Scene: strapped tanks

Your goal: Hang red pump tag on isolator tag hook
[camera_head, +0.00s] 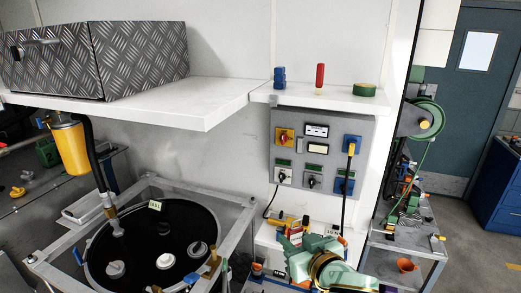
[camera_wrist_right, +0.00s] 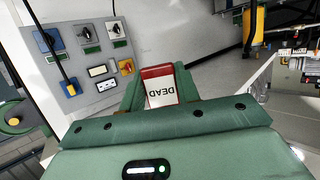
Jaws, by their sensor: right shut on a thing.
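My right gripper (camera_head: 296,242) is green and low in front of the control panel in the head view. The tag is apart from the panel. I cannot make out the tag hook. My left gripper is not in view.
The grey panel (camera_head: 291,158) also carries displays, blue sockets and switches, with black cables hanging. A shelf (camera_head: 322,98) above it holds blue, red and green items. A black tank (camera_head: 183,218) in a metal frame stands left. A small white bench lies below the panel.

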